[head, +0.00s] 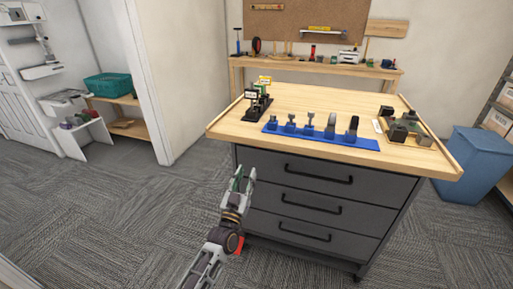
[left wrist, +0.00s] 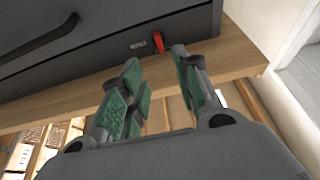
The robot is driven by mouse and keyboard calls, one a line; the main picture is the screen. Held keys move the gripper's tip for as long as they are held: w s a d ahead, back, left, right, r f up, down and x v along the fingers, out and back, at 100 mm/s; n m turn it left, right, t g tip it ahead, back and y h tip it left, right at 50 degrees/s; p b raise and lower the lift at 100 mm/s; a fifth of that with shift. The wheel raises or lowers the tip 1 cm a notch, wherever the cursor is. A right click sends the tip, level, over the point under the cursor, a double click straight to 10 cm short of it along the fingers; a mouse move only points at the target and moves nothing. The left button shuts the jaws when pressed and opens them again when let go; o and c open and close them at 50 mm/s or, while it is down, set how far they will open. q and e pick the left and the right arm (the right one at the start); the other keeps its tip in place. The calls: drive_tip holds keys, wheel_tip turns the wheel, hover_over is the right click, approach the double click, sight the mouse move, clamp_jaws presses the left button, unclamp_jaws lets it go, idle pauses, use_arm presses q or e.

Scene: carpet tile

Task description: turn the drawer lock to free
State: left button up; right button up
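The drawer lock (left wrist: 158,42) shows in the left wrist view as a small red lever on the dark grey drawer front (left wrist: 105,50), beside a small light label (left wrist: 138,45). In the head view I cannot make the lock out; my gripper stands in front of that side of the cabinet (head: 318,168). My left gripper (left wrist: 157,66) is open, with green pads and nothing between its fingers. Its fingertips point toward the lock and appear a little short of it. In the head view the left gripper (head: 244,174) is at the cabinet's left front edge. My right gripper is not in view.
The cabinet has several drawers with black bar handles (head: 318,173). Its wooden top (head: 290,100) overhangs the front and holds a blue rack (head: 320,138) of tools and a wooden tray (head: 405,138). A blue bin (head: 470,165) stands at right. Carpet at left is clear.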

use_arm(q)
drive_tip(key=b+x, duration=0.2)
drive_tip(key=x, duration=1.1)
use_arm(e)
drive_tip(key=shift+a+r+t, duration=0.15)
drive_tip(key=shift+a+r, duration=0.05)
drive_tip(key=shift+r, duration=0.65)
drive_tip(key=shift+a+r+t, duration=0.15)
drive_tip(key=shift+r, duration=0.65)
use_arm(q)
clamp_jaws()
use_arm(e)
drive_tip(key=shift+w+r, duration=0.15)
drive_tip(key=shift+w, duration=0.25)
